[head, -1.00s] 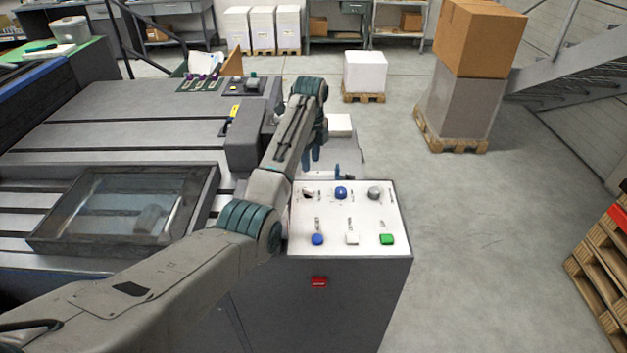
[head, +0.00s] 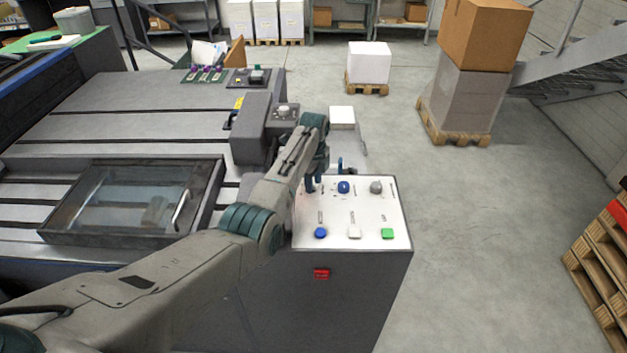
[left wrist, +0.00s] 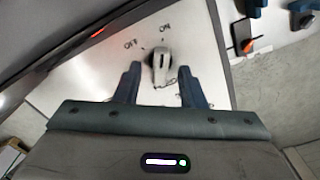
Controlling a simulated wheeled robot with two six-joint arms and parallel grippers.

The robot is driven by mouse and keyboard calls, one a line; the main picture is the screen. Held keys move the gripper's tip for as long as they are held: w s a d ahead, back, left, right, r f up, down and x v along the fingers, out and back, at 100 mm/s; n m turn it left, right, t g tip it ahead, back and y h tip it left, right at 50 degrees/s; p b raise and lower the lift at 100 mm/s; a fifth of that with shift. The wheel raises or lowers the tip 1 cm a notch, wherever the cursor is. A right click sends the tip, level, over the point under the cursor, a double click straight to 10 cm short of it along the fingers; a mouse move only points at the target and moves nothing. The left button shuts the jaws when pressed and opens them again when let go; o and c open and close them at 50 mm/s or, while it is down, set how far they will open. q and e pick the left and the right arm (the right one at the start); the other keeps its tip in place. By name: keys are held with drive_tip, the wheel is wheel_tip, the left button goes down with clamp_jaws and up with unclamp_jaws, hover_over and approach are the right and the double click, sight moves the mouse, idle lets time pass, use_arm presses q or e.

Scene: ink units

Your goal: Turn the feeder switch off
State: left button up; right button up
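The control panel (head: 335,215) is a white sloped top on a dark cabinet, with knobs in the back row and buttons in front. In the left wrist view a pale grey rotary switch (left wrist: 161,66) sits on the panel between the labels OFF, on the left, and ON, on the right. Whether it is the feeder switch I cannot read. My left gripper (left wrist: 158,78) is open, with one dark blue finger on each side of the switch; contact is not clear.
A blue knob (head: 343,187) and a grey knob (head: 376,187) stand to the right of my gripper. Blue (head: 320,233), white (head: 354,233) and green (head: 387,233) buttons are in front. The machine bed (head: 110,125) lies left.

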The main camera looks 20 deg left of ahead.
use_arm(q)
drive_tip(key=c, duration=0.7)
clamp_jaws()
drive_tip(key=shift+r+n, duration=0.1)
drive_tip(key=shift+n, duration=0.2)
drive_tip(key=shift+n+p, duration=0.6)
drive_tip(key=shift+n, duration=0.3)
drive_tip(key=n, duration=0.2)
drive_tip(key=shift+w+n+p, duration=0.15)
drive_tip(key=shift+n+p, duration=0.15)
drive_tip(key=shift+p, duration=0.1)
drive_tip(key=n, duration=0.4)
drive_tip(key=shift+w+p, duration=0.1)
drive_tip(key=shift+p, duration=0.3)
drive_tip(key=shift+a+n, duration=0.1)
drive_tip(key=shift+n, duration=1.3)
drive_tip(key=shift+w, duration=0.1)
